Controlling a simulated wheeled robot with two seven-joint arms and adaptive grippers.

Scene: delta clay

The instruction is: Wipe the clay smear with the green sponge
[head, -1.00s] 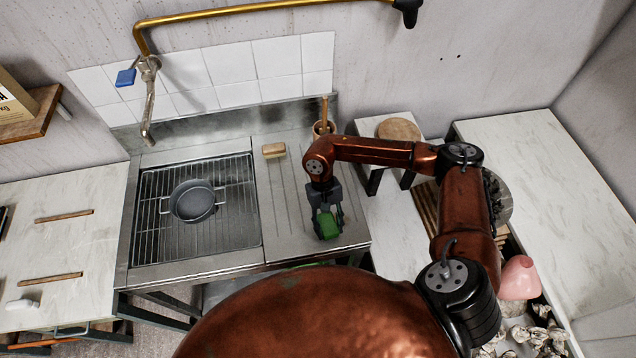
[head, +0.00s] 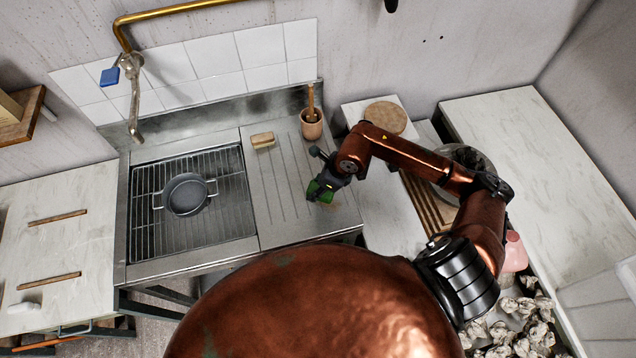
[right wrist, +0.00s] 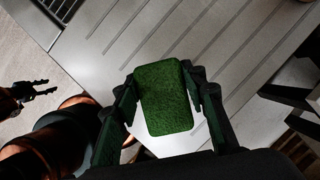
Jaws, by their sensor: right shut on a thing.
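The green sponge (head: 314,193) is between the fingers of my right gripper (head: 322,186), over the front right of the ribbed metal drainboard. In the right wrist view the sponge (right wrist: 166,98) fills the gap between both fingers of the right gripper (right wrist: 166,92). A faint brownish clay smear (head: 343,215) lies on the drainboard just in front and to the right of the sponge. I cannot tell whether the sponge touches the board. My left gripper (right wrist: 30,90) shows only at the left edge of the right wrist view, with its fingers apart and empty.
A wood-backed brush (head: 263,140) lies at the back of the drainboard, near a clay pot (head: 311,124) with a wooden handle in it. A grey pan (head: 186,194) sits on the sink rack (head: 150,230) to the left. The drainboard's middle is clear.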

